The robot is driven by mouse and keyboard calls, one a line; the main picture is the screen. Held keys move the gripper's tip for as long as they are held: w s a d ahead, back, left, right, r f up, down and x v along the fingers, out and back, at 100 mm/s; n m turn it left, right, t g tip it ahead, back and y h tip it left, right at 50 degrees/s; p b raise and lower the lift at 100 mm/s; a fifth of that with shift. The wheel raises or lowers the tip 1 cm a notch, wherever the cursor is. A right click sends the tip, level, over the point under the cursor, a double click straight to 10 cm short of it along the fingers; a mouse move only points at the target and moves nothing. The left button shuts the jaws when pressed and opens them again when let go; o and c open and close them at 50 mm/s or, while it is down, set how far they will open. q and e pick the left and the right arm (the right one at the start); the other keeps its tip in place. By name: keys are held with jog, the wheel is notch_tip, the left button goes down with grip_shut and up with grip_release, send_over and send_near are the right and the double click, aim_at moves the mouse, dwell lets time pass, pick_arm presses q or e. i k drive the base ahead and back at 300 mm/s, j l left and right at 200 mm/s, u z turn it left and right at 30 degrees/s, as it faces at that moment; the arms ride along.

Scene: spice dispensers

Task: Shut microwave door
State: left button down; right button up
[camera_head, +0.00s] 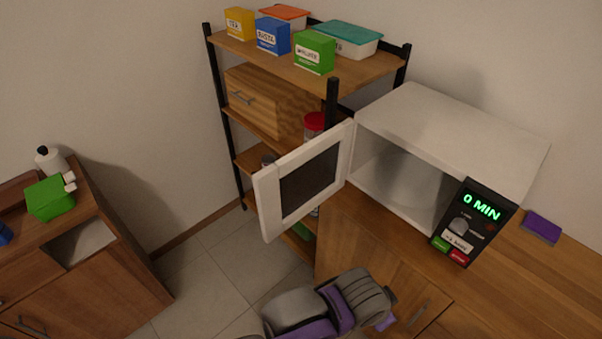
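The white microwave (449,133) stands on the wooden counter at the right. Its door (308,177), white with a dark window, is swung wide open to the left, so the empty-looking cavity (399,182) shows. A dark control panel (474,222) on the microwave's right front reads "0 MIN", with a green and a red button at its bottom. A grey and purple part of one of my arms shows at the bottom middle, below the door and apart from it. I cannot make out either gripper in this view.
A shelf rack (299,59) with boxes and containers stands behind the door. A purple sponge-like block (541,228) lies on the counter right of the panel. A low wooden cabinet (93,272) stands at the left. Tiled floor (216,263) is open between them.

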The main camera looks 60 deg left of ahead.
aim_at(286, 191)
jog(key=j+u, duration=0.55)
jog(key=u, duration=0.15)
jog(key=j+u, duration=0.35)
jog(key=i+j+u, duration=0.1)
jog(key=j+u, duration=0.15)
jog(key=i+j+u, duration=0.25)
jog(key=j, duration=0.25)
jog(key=k, duration=0.1)
